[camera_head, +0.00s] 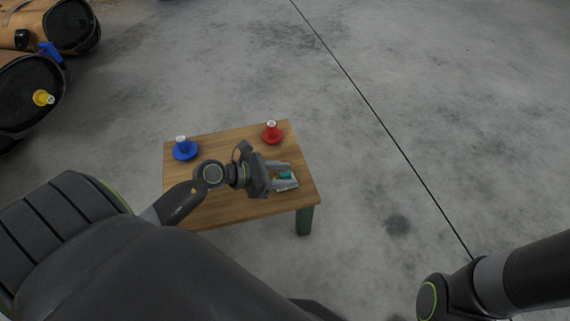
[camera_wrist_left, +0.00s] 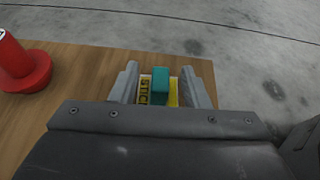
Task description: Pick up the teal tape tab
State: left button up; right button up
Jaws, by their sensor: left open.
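The teal tape tab (camera_head: 285,175) is a small block on a pale and yellow pad at the right part of the wooden table. My left gripper (camera_head: 284,176) is open, with its two fingers on either side of the tab. In the left wrist view the teal tab (camera_wrist_left: 160,86) stands between the open fingers, with gaps visible on both sides. Black lettering shows on the yellow pad (camera_wrist_left: 145,91) under it. The lower part of the tab is hidden behind the gripper body. Only my right arm's links show at the lower right; its gripper is out of view.
The wooden table (camera_head: 235,208) also bears a blue plug (camera_head: 184,150) at left and a red plug (camera_head: 272,133) at the back. Concrete floor around the table is clear.

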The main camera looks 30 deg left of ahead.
pick_arm(q)
jog(key=x, duration=0.2)
jog(key=shift+w+d+f+b, duration=0.15)
jog(key=shift+f+b, duration=0.05)
jog(key=shift+b, duration=0.1)
grip_shut()
jog(key=shift+r, duration=0.1)
